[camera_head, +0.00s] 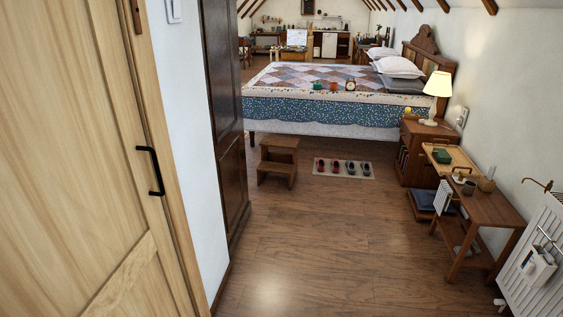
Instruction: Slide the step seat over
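A brown wooden step seat (278,161) with two levels stands on the floor in the middle distance. It is upright, in front of the left part of the bed's near side, with its lower step toward me. It stands to the right of the dark armoire's far edge, with a gap of floor between. Neither of my grippers shows in the head view.
A patchwork-covered bed (325,110) stands behind the step seat. A mat (329,172) with shoes lies to its right. A dark armoire (229,130) and wooden door (85,170) line the left. A side table (478,207) and radiator (537,262) line the right. The middle floor is clear.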

